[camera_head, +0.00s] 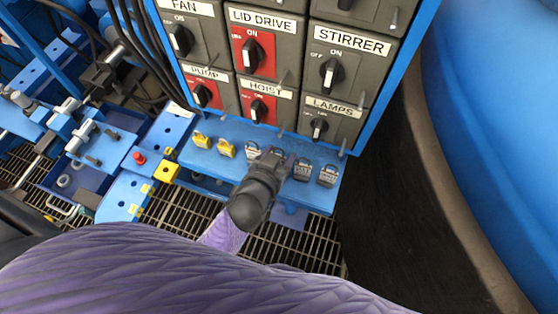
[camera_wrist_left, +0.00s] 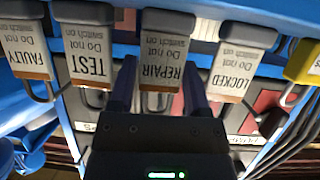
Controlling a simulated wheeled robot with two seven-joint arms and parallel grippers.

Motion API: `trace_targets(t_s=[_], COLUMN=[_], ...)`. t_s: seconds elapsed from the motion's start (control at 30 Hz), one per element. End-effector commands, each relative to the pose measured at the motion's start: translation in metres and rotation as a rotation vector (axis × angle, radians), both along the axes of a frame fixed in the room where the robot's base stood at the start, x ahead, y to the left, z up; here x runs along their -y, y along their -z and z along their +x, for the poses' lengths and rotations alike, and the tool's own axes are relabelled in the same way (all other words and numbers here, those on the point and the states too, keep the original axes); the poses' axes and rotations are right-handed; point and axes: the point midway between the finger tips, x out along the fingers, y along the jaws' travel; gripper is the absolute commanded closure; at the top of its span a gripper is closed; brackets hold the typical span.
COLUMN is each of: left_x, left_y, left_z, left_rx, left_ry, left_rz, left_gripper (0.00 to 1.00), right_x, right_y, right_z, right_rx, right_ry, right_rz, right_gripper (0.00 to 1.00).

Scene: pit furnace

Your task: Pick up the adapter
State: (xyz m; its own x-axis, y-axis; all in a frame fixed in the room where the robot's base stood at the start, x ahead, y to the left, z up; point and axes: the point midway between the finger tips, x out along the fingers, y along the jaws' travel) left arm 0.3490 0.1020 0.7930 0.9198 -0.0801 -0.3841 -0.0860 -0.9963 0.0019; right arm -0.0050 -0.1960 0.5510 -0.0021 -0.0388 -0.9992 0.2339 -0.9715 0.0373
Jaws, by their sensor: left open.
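No thing in view is clearly recognisable as the adapter. My left gripper (camera_head: 273,156) is over the blue shelf (camera_head: 215,165) below the switch panel. In the left wrist view its open fingers (camera_wrist_left: 160,76) stand either side of a grey-and-white padlock tagged REPAIR (camera_wrist_left: 167,50). I cannot tell whether they touch it. The LOCKED padlock (camera_wrist_left: 236,64) is on one side, and the TEST (camera_wrist_left: 88,55) and FAULTY (camera_wrist_left: 25,52) padlocks are on the other. My gripper mostly hides the REPAIR padlock in the head view. My right gripper is not in view.
Two yellow padlocks (camera_head: 226,148) sit at the shelf's left. The grey panel (camera_head: 283,20) with switches rises behind. A yellow block (camera_head: 167,171), a red button (camera_head: 139,158) and blue fixtures are at left. A large blue vessel (camera_head: 500,120) with a dark wall fills the right. Grating lies below.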

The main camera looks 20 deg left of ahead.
Motion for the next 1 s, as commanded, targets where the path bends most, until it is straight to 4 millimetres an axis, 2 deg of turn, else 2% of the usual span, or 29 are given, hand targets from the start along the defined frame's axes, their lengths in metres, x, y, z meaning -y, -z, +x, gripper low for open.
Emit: trace_targets(t_s=[0.17,0.4,0.47,0.77,0.87,1.0], left_x=[0.000,0.000,0.000,0.000,0.000,0.000], left_y=[-0.001,-0.001,-0.001,-0.007,-0.024,-0.063], left_z=[0.000,0.000,0.000,0.000,0.000,0.001], left_rx=[0.000,0.000,0.000,0.002,0.005,0.008], left_ry=[0.000,0.000,0.000,0.001,0.002,0.002], left_rz=[0.001,0.001,0.001,0.002,0.001,0.002], left_gripper=[0.38,0.89,1.00,1.00,1.00,1.00], right_x=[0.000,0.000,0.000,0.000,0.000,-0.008], right_y=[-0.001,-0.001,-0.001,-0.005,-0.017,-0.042], right_z=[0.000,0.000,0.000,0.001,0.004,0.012], right_rx=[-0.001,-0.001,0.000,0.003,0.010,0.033], right_ry=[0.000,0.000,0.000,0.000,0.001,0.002], right_rz=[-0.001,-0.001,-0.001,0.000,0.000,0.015], right_gripper=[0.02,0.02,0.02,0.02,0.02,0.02])
